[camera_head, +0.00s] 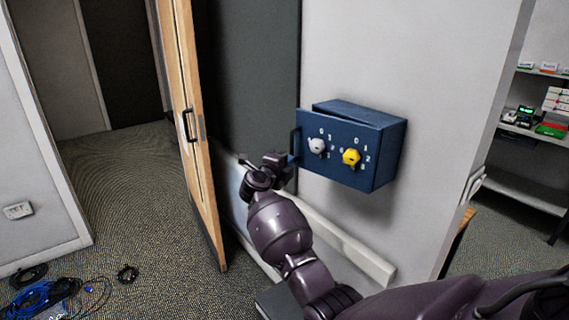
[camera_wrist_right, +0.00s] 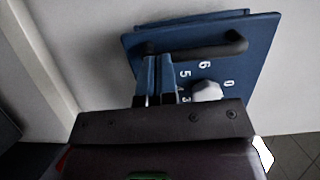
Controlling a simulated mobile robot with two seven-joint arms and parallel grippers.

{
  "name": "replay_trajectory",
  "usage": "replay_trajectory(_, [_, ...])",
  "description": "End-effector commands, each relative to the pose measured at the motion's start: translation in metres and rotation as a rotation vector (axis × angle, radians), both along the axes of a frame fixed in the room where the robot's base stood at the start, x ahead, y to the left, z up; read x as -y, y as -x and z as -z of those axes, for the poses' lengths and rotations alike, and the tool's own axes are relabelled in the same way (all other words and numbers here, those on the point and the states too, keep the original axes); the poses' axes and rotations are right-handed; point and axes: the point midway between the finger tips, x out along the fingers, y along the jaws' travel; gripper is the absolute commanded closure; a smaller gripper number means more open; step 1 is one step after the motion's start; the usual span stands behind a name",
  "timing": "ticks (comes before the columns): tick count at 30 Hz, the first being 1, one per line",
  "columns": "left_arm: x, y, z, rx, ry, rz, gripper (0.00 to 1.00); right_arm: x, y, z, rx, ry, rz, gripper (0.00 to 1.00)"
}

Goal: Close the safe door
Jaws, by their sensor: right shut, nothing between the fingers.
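The blue safe (camera_head: 392,150) is mounted on the white wall. Its door (camera_head: 335,170) faces me with a white knob (camera_head: 317,146), a yellow knob (camera_head: 351,157) and a dark handle (camera_head: 295,146) at its left edge. A dark gap shows behind the door's top left, so it looks slightly ajar. My right gripper (camera_head: 284,161) is shut and empty beside the handle. In the right wrist view its fingers (camera_wrist_right: 158,62) point at the door, close to the handle (camera_wrist_right: 195,47); contact is unclear. The white knob (camera_wrist_right: 207,90) shows beside them. My left gripper is not in view.
An open wooden door (camera_head: 183,120) stands left of my right arm. Cables (camera_head: 45,295) lie on the carpet at the lower left. A shelf unit (camera_head: 530,190) stands at the far right. The wall around the safe is clear.

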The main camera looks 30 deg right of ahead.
Motion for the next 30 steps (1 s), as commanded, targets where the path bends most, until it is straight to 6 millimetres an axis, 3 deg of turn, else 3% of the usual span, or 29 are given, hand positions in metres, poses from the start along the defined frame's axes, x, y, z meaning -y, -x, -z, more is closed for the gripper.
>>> replay_trajectory(8, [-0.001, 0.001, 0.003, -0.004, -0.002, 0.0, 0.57, 0.001, -0.001, 0.0, 0.001, 0.0, 0.007, 1.0])
replay_trajectory(24, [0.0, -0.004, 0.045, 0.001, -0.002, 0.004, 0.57, 0.048, -0.026, 0.003, 0.0, 0.001, 0.223, 1.0])
replay_trajectory(30, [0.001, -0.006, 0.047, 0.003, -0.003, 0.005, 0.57, 0.054, -0.028, 0.0, 0.001, 0.001, 0.249, 1.0])
